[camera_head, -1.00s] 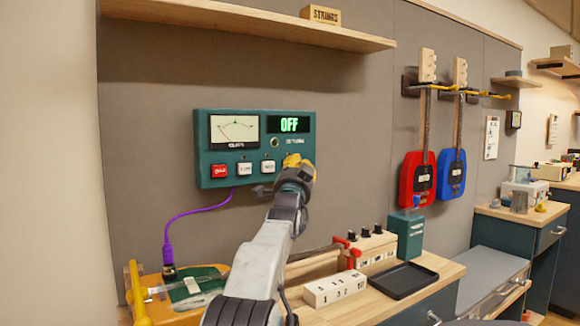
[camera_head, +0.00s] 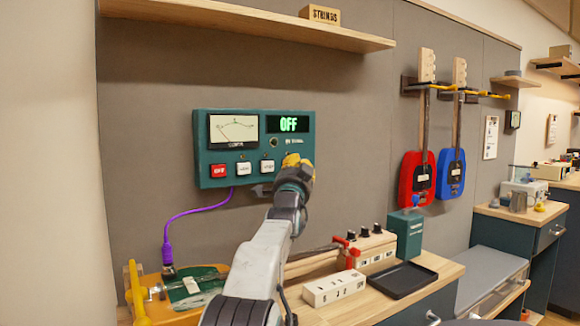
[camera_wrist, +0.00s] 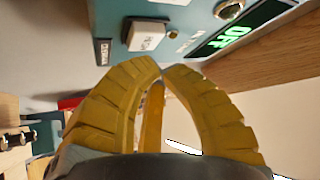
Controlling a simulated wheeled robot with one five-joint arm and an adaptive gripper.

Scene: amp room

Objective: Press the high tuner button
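The teal tuner box (camera_head: 205,150) hangs on the grey wall panel, with a pale meter and a green "OFF" display (camera_head: 288,124). Along its lower edge are a red button (camera_head: 218,170) and two white buttons (camera_head: 243,168) (camera_head: 267,167). My gripper (camera_head: 296,161) covers the lower right of the box, so anything there is hidden. In the wrist view, its yellow fingers (camera_wrist: 162,69) meet at the tips, shut and empty. A white button (camera_wrist: 147,36) lies just beyond the tips, with a visible gap. Its label is unreadable, so I cannot tell which button it is.
A wooden shelf (camera_head: 240,23) runs above the tuner. A purple cable (camera_head: 190,213) hangs below it. The bench below holds a white block (camera_head: 334,288), a black tray (camera_head: 402,280) and a teal box (camera_head: 407,235). Red and blue guitars hang at right.

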